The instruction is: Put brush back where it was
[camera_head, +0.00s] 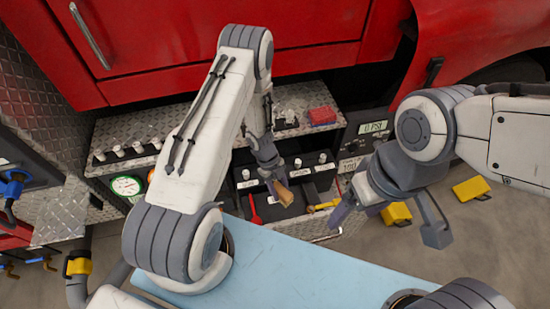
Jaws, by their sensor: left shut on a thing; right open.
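My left gripper (272,172) is shut on what looks like the brush (282,193), a small tan, wood-coloured piece pointing down and slightly right. It is over the dark tray of the diamond-plate bumper panel (165,127). I cannot tell whether the brush touches the tray, and the gripper hides part of it. My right gripper (390,224) is open and empty, to the right of the tray, with its two fingers spread wide.
The tray holds a red-handled tool (255,212) and a yellow tool (324,206). A red block (322,115) lies on the panel's top. A green-rimmed gauge (127,186) is at left and a PSI display (373,127) at right. Yellow blocks (471,188) lie on the floor.

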